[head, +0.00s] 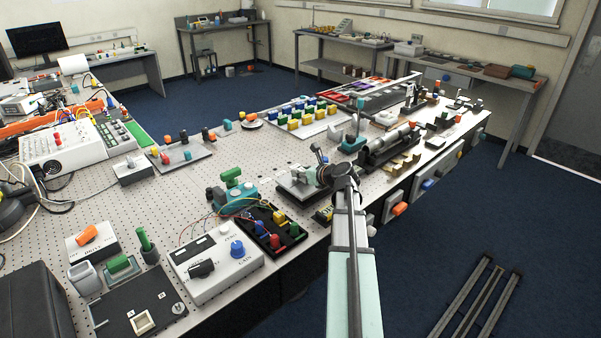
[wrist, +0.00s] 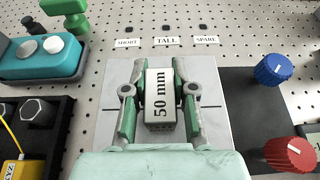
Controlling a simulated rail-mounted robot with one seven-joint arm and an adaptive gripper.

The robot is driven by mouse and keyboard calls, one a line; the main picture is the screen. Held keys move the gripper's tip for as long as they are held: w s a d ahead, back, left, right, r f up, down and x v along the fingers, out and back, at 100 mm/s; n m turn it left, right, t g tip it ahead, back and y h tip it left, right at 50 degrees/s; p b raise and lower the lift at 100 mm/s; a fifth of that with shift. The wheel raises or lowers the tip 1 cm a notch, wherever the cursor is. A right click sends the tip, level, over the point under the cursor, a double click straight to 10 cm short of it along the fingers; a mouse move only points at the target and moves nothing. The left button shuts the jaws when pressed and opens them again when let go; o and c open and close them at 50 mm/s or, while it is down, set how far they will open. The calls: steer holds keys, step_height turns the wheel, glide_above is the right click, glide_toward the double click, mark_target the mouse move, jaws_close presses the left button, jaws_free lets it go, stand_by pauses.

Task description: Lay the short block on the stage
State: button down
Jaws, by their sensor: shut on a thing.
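My gripper (wrist: 160,88) is shut on a pale block (wrist: 158,118) marked "50 mm", with one green-padded finger on each side. The block is over the middle of a light grey plate, which looks like the stage (wrist: 214,130), with a dark line at each side. I cannot tell whether the block touches the plate. In the head view my gripper (head: 324,174) is low over the front edge of the table, and my arm hides the block. Labels SHORT (wrist: 127,43), TALL (wrist: 166,41) and SPARE (wrist: 206,40) stand beyond the plate.
In the wrist view, a teal box (wrist: 40,62) and a black tray (wrist: 35,125) lie left of the plate. A dark panel with a blue knob (wrist: 273,70) and a red knob (wrist: 291,152) lies right. Bare perforated tabletop (wrist: 240,20) shows beyond.

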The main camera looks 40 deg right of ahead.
steer(key=c, duration=0.9)
jaws_free()
steer(key=shift+f, duration=0.15)
steer(key=shift+c, duration=0.2)
steer(key=b+v, duration=0.2)
steer(key=v, duration=1)
